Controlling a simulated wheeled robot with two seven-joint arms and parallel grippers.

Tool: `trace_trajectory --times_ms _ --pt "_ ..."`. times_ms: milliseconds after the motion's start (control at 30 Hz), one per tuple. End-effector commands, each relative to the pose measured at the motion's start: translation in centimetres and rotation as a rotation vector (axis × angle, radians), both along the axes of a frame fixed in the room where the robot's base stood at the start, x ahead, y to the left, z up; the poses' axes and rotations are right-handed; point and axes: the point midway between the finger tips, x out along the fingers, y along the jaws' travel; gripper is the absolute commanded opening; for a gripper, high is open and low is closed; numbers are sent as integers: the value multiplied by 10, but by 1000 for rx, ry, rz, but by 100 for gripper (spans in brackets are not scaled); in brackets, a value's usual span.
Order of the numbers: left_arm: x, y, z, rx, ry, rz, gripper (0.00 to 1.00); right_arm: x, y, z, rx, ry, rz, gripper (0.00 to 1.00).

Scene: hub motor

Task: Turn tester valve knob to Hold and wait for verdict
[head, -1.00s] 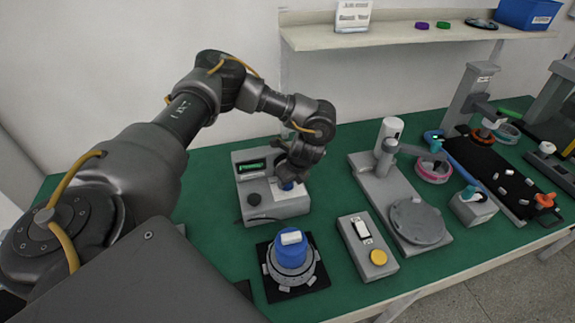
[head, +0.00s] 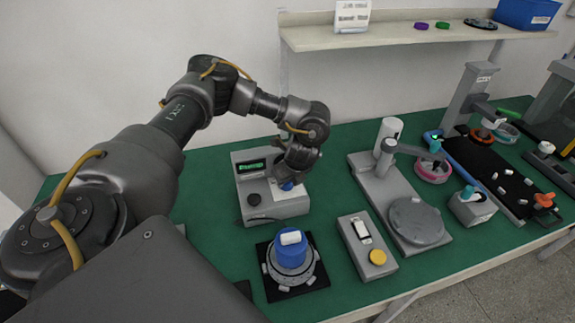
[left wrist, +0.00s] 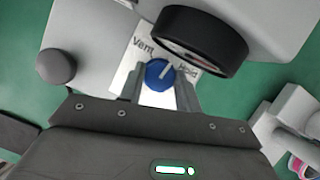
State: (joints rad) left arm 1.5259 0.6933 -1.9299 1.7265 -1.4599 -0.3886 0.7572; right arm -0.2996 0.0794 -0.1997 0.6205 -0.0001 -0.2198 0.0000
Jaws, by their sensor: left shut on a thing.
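The grey tester (head: 283,209) stands on the green table with a lit green display (head: 252,167), whose text is too small to read. Its blue valve knob (left wrist: 158,76) sits on a white plate (left wrist: 140,57) labelled Vent on the left and Hold on the right. The knob's white pointer line slants up and slightly right, between the two labels. My left gripper (left wrist: 158,92) is shut on the knob, one finger on each side. In the head view the gripper (head: 290,178) covers most of the knob. My right gripper is not in view.
A dark round knob (head: 254,199) is on the tester's front left. A blue-capped hub motor (head: 291,250) sits on a black pad in front. A grey box with a yellow button (head: 377,257) and a stand with a round plate (head: 417,221) are to the right.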

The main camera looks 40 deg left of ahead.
Motion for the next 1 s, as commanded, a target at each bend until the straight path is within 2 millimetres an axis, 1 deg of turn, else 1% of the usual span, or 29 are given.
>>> trace_trajectory --times_ms 33,267,600,800,1000 --pt "-2 3 0 4 2 -31 11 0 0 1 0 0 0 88" --pt "-2 4 -2 3 3 -239 11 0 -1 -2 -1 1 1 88" --pt "-2 4 -3 4 1 -518 11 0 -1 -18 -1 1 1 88" --pt "-2 4 -2 4 1 -633 11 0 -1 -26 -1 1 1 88" --pt "-2 4 -1 4 1 -698 11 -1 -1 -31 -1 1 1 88"
